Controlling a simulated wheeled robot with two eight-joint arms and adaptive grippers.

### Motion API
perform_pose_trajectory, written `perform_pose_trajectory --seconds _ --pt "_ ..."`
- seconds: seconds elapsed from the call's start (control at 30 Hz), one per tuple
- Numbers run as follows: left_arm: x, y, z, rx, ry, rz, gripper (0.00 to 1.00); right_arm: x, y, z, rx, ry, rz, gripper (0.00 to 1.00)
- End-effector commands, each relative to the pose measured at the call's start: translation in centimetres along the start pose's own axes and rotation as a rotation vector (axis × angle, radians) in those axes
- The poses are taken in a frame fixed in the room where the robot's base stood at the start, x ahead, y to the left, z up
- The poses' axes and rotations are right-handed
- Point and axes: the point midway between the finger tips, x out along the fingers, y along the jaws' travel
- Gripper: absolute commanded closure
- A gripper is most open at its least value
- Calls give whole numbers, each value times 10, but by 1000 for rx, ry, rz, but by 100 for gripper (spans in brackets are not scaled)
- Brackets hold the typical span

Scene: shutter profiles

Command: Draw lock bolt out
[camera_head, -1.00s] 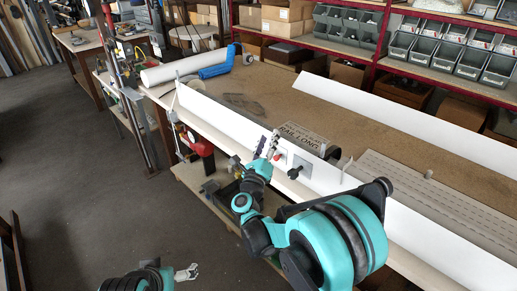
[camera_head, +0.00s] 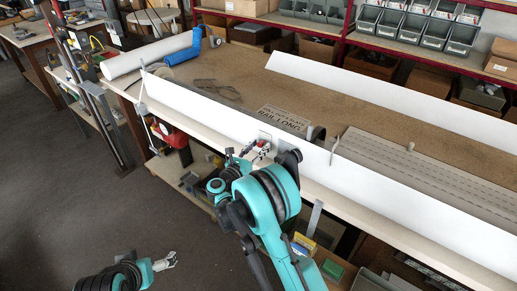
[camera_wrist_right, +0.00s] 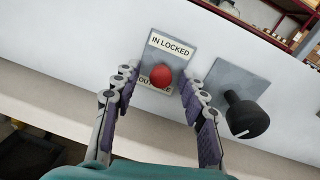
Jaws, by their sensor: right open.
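The lock bolt shows as a round red knob (camera_wrist_right: 161,76) on a small plate in the right wrist view. The plate (camera_wrist_right: 171,48) reads "IN LOCKED" above the knob; a lower label starting "OUT" is partly hidden by it. The plate is on the long white profile (camera_head: 205,107). My right gripper (camera_wrist_right: 157,88) is open, one finger on each side of the knob, with gaps to it visible. In the head view, my right gripper (camera_head: 254,151) is at the profile's front face. My left gripper (camera_head: 165,261) is low at the bottom left, away from the bench, its jaws too small to judge.
A black knob (camera_wrist_right: 246,114) on a grey plate sits right of my right gripper. A second white profile (camera_head: 390,98) lies farther back. A "RAIL LONG" sign (camera_head: 283,119) and a grey slatted panel (camera_head: 420,180) are on the bench. A red clamp (camera_head: 170,135) hangs at its front edge.

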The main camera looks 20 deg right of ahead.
Motion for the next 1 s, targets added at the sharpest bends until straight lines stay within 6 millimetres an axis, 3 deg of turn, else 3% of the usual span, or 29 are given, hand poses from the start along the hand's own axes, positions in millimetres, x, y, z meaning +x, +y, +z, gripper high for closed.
perform_pose_trajectory --seconds 0.3,0.47,0.67,0.87,1.0 --pt "0 0 0 0 0 0 2 4 0 1 -1 0 0 60" --pt "0 0 0 0 0 0 2 4 0 1 -1 -1 0 100" --pt "1 0 0 0 0 0 2 2 0 1 -1 -1 1 100" --pt "6 0 4 0 0 0 2 -21 3 0 -1 -1 3 100" --pt "5 0 4 0 0 0 2 -24 3 1 -1 0 2 100"
